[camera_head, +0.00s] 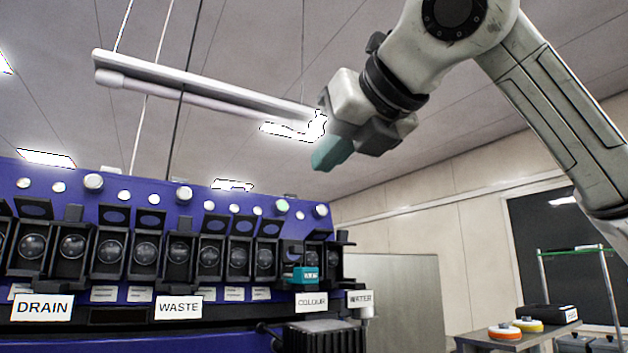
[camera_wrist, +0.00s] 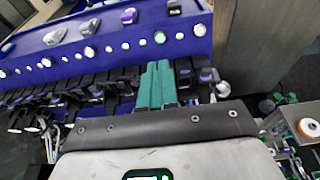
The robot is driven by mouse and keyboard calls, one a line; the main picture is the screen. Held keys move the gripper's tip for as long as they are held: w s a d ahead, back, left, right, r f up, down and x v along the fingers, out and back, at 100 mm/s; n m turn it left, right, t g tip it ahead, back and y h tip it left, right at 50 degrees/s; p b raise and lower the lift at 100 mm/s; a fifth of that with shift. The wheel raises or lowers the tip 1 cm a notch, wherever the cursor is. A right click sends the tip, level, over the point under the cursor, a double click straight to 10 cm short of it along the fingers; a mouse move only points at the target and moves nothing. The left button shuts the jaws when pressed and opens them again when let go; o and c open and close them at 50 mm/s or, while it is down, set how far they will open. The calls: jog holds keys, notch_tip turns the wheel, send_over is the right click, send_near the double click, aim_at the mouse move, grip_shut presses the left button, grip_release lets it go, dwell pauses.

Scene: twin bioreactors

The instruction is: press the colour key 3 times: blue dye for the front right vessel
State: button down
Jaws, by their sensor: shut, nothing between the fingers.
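My gripper (camera_head: 331,153) is high in the head view, right of and above the blue machine panel. Its teal fingers are together and empty; in the wrist view (camera_wrist: 157,68) they lie side by side, pointing toward the panel. A small teal block (camera_head: 305,275) with unreadable small lettering sits just above the COLOUR label (camera_head: 311,302), apart from my gripper. It may be the colour key; I cannot be sure. A pale green round knob (camera_head: 282,205) is above that column and also shows in the wrist view (camera_wrist: 160,37). I cannot identify the front right vessel or any blue dye.
The panel (camera_head: 150,205) carries a row of dark holders with round lenses. DRAIN (camera_head: 42,307), WASTE (camera_head: 179,307) and WATER (camera_head: 360,299) labels hang below. A table (camera_head: 510,337) with orange and yellow discs stands at the right. A lamp (camera_head: 200,90) hangs left of my gripper.

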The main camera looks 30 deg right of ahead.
jog(key=shift+s+r, duration=0.15)
jog(key=shift+s, duration=0.35)
jog(key=shift+w, duration=0.15)
send_near(282, 205)
jog(key=shift+x, duration=2.4)
jog(key=shift+w, duration=0.15)
jog(key=shift+w+p, duration=0.3)
jog(key=shift+w, duration=0.05)
